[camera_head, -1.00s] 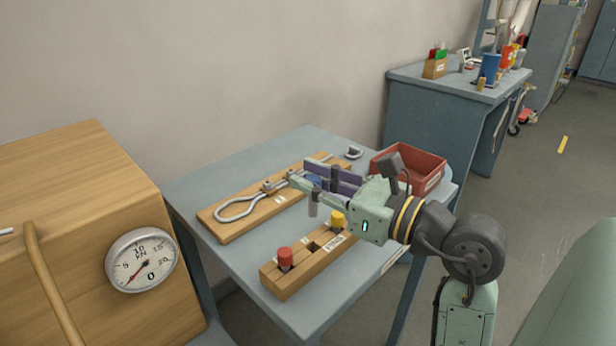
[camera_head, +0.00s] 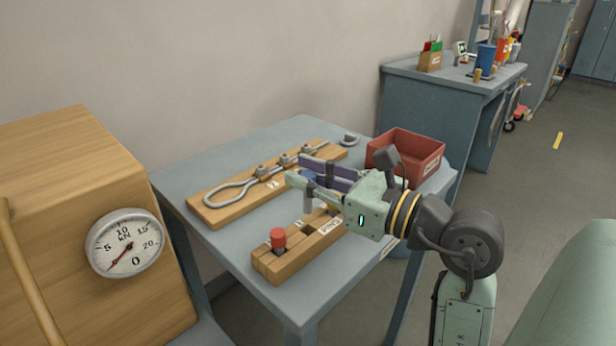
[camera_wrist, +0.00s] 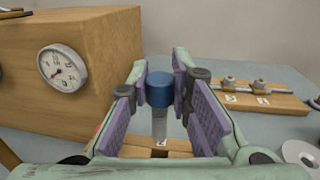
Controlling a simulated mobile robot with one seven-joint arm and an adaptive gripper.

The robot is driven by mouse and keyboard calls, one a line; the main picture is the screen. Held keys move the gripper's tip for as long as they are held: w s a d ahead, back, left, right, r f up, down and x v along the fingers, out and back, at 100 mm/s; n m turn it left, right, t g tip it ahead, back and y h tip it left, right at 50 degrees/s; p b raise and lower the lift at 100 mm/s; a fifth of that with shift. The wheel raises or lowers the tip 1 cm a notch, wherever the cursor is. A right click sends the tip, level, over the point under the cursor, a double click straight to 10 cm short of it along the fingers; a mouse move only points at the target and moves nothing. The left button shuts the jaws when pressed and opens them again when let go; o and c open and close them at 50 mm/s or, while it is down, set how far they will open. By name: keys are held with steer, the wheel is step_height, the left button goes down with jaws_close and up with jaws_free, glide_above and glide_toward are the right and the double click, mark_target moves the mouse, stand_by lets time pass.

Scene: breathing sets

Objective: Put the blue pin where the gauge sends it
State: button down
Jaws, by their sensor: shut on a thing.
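My gripper (camera_head: 318,172) is shut on the blue pin (camera_wrist: 159,90) and holds it upright above the wooden pin rack (camera_head: 266,268). The pin has a blue head and a grey shank; in the head view its shank (camera_head: 308,201) hangs below the fingers. The round white gauge (camera_head: 125,243) on the wooden box reads in kN. Its red needle points to the lower left, below the 5 mark. A wooden board (camera_head: 215,213) behind the rack carries a grey looped rod and several bolt-like fittings, with number labels along its front.
A red pin (camera_head: 278,240) stands in the rack's near end. A red bin (camera_head: 425,170) stands at the table's back right, beside a small grey ring-like part (camera_head: 348,140). The wooden box (camera_head: 60,170) stands at left.

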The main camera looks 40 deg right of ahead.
mark_target(309, 213)
steer(key=shift+f+b, duration=0.85)
steer(key=shift+f, duration=0.3)
steer(key=shift+b, duration=1.1)
stand_by(0.9)
steer(key=shift+f+b, duration=2.6)
steer(key=shift+b, duration=0.15)
steer(key=c, duration=1.4)
jaws_free()
steer(key=shift+r, duration=0.1)
steer(key=v, duration=1.2)
